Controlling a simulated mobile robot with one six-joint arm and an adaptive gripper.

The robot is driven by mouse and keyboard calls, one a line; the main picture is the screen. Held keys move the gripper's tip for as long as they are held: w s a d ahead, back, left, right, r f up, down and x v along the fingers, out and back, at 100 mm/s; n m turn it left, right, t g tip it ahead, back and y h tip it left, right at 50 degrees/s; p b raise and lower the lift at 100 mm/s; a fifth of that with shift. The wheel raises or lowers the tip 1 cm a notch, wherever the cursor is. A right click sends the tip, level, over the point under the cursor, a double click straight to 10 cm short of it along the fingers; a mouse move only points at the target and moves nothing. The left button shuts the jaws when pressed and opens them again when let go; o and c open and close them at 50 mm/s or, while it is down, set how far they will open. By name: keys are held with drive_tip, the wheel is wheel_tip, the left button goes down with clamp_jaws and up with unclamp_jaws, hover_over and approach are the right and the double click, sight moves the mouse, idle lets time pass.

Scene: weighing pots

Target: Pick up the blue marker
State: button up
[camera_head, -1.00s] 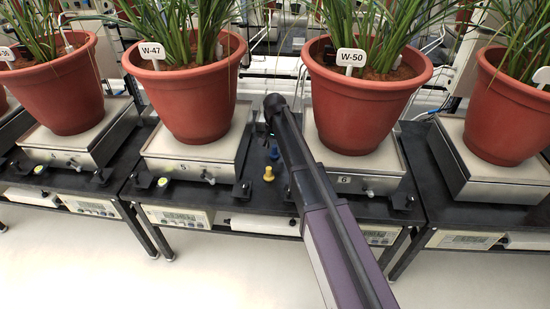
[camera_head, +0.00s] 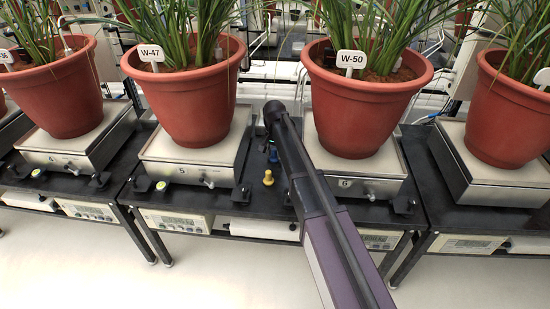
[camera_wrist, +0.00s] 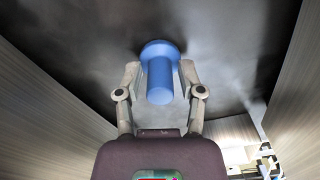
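The blue marker (camera_wrist: 160,80) is a peg with a round, wider base. In the wrist view it sits between the two fingers of my gripper (camera_wrist: 160,78). The fingers are apart, one on each side of it, and narrow gaps seem to show beside its body. In the head view the blue marker (camera_head: 273,156) stands on the dark bench between scales 5 and 6, just left of my arm. My gripper's fingers are hard to make out there, near the dark arm end.
A yellow marker (camera_head: 268,178) stands in front of the blue one. Potted plants W-47 (camera_head: 190,95) and W-50 (camera_head: 355,105) stand on scales (camera_head: 195,170) either side of the narrow gap.

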sight(274, 150)
clamp_jaws()
drive_tip(key=shift+r, duration=0.2)
wheel_tip(274, 150, up, 10)
drive_tip(key=p, duration=1)
drive_tip(key=shift+f, duration=0.2)
idle(0.4)
